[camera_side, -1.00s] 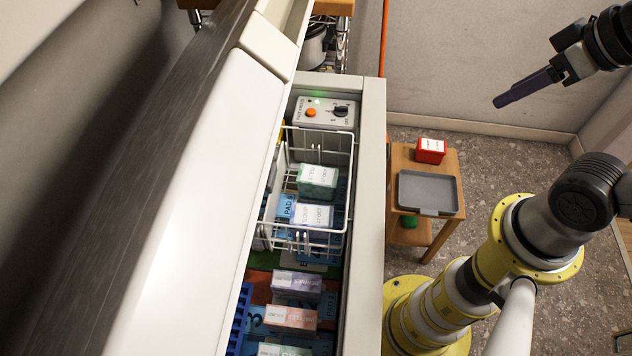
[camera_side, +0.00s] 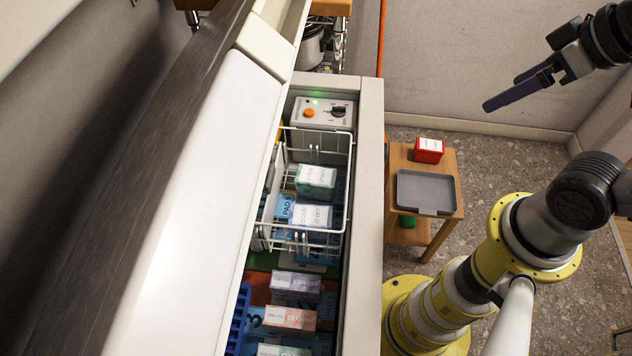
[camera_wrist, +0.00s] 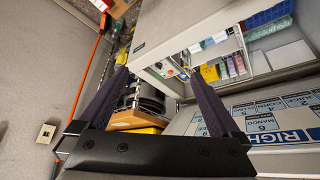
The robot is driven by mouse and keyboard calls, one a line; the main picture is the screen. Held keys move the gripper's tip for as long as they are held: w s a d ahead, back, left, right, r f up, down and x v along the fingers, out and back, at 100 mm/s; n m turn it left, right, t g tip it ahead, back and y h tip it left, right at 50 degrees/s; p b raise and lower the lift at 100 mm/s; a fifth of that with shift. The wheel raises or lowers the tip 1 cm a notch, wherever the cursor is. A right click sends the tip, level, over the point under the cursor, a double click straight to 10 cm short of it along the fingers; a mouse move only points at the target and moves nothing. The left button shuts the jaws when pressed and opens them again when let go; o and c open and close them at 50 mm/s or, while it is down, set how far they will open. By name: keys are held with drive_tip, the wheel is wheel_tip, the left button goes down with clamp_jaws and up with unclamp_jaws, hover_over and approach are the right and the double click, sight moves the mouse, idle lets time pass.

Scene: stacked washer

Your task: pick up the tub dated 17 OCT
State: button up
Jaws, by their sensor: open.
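Several tubs with white labelled lids sit in the open chest freezer in the side view. In its wire basket (camera_side: 343,156) are a green tub (camera_side: 316,179) and, in front of it, a pale blue-lilac tub (camera_side: 310,217). Below the basket are a purple tub (camera_side: 296,283), a salmon tub (camera_side: 290,317) and a partly cut-off green tub (camera_side: 283,350). The label dates are too small to read surely, so I cannot tell which is 17 OCT. My gripper (camera_side: 506,90) is open and empty, high at the upper right, well away from the tubs; its two fingers also show in the wrist view (camera_wrist: 155,75).
The freezer's right wall (camera_side: 369,220) stands between the tubs and my arm. A wooden stand (camera_side: 438,155) holds a grey tray (camera_side: 426,190) and a red box (camera_side: 428,150). A control box (camera_side: 322,112) sits at the freezer's far end. The raised lid (camera_side: 190,210) stands at left.

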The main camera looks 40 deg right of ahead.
drive_tip(key=w+a+r+n, duration=0.1)
drive_tip(key=w+r, duration=0.1)
drive_tip(key=w, duration=0.4)
drive_tip(key=w+a+r+n, duration=0.1)
drive_tip(key=w+r+n, duration=0.15)
drive_tip(key=w, duration=0.45)
drive_tip(key=n+g, duration=0.4)
drive_tip(key=g, duration=0.2)
hover_over(316, 175)
wheel_tip(316, 175, down, 32)
wheel_tip(316, 175, down, 7)
drive_tip(key=shift+w+r, duration=0.1)
drive_tip(key=shift+r, duration=0.1)
drive_tip(key=shift+f, duration=2.95)
